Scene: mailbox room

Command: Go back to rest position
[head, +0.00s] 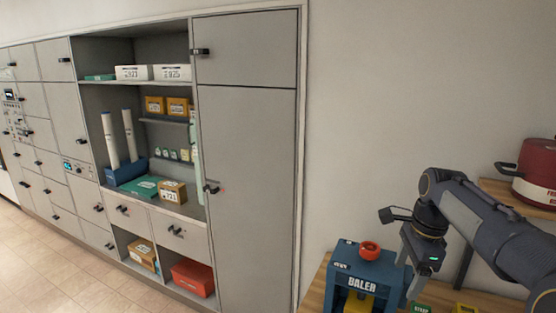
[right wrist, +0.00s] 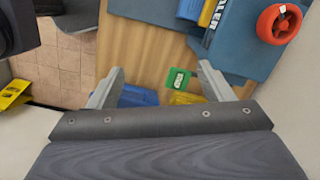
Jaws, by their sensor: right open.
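My right gripper (head: 412,284) points down over the right part of the wooden table, beside the blue baler. In the right wrist view its two fingers (right wrist: 160,82) are spread apart with nothing between them. The blue baler (head: 366,278) has a red knob (head: 370,248) on top; in the right wrist view the red knob (right wrist: 279,23) is at the upper right. My left gripper is not in view.
Below the fingers lie a green block (right wrist: 178,79) and a yellow piece (right wrist: 186,99) on the wooden table (right wrist: 150,45). A red pot (head: 537,172) stands on a shelf at the right. A grey cabinet wall (head: 247,180) fills the left; bare floor (head: 60,270) lies before it.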

